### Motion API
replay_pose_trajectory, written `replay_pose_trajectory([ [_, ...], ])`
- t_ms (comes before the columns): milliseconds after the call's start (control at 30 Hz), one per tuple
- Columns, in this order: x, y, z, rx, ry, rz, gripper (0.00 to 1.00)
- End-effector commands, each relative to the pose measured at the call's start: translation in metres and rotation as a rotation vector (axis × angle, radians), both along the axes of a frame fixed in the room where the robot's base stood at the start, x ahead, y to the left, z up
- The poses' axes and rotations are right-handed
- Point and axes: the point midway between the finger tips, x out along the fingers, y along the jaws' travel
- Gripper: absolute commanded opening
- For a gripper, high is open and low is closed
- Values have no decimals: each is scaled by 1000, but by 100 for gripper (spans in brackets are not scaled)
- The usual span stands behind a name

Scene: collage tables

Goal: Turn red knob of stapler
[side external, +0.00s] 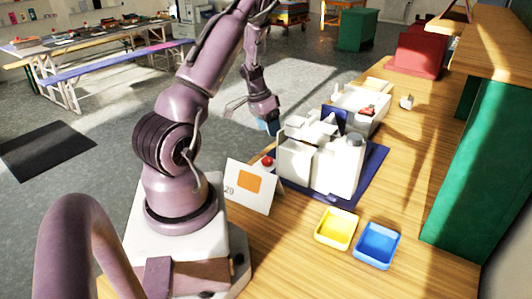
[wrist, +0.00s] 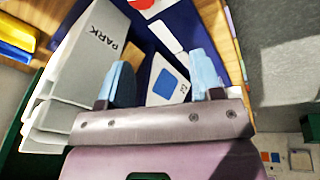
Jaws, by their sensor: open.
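My gripper (side external: 268,127) hangs just left of a white blocky machine (side external: 322,165), which may be the stapler. In the wrist view the light blue fingers of my gripper (wrist: 162,80) are apart, with nothing held. A white card with a blue square (wrist: 168,85) shows between and beyond them. A small red knob-like thing (side external: 267,160) sits low at the machine's left, by the top of a white card. Another red piece (side external: 367,112) lies on the white part behind. A round red patch (wrist: 142,3) is cut off at the wrist view's top; I cannot tell which it is.
A white box marked PARK (wrist: 90,62) stands close left of the fingers in the wrist view. The machine stands on a dark blue mat (side external: 372,165). A card with an orange square (side external: 249,187), a yellow tray (side external: 320,239) and a blue tray (side external: 360,258) are nearer.

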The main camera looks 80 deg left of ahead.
Motion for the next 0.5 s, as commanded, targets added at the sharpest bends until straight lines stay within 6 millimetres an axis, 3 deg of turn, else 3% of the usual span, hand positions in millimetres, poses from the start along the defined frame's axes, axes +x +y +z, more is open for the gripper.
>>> replay_pose_trajectory([
  [200,20,18,4,-199,260,245,60],
  [500,13,18,34,-290,545,673,60],
])
